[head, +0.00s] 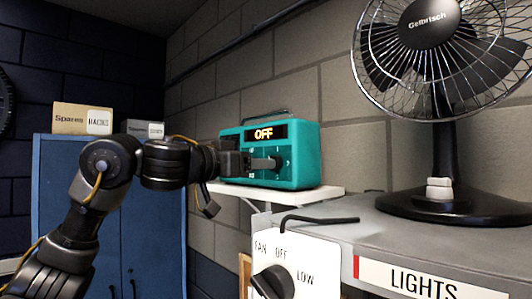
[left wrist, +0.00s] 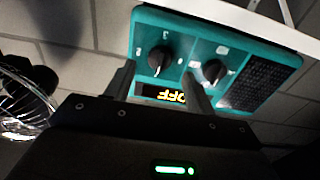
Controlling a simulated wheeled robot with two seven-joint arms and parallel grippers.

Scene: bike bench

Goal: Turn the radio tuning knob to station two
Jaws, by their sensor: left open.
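The teal radio (head: 305,153) stands on a white shelf, and its display (head: 266,132) reads OFF. In the left wrist view the radio (left wrist: 272,63) appears upside down. It has two black knobs with white pointer marks. One knob (left wrist: 160,58), with small numbers around it, appears between my left gripper's fingertips (left wrist: 158,72). The other knob (left wrist: 213,70) is beside the right finger, near the speaker grille. In the head view my left gripper (head: 277,163) is open at the radio's front and covers part of it. I cannot tell whether the fingers touch the knob. My right gripper is not in view.
A grey bench with a fan (head: 440,195) and a LIGHTS label (head: 420,280) is at the right. A fan switch panel (head: 310,262) with a black knob is below the radio. A blue cabinet (head: 160,245) with boxes on top stands behind my left arm.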

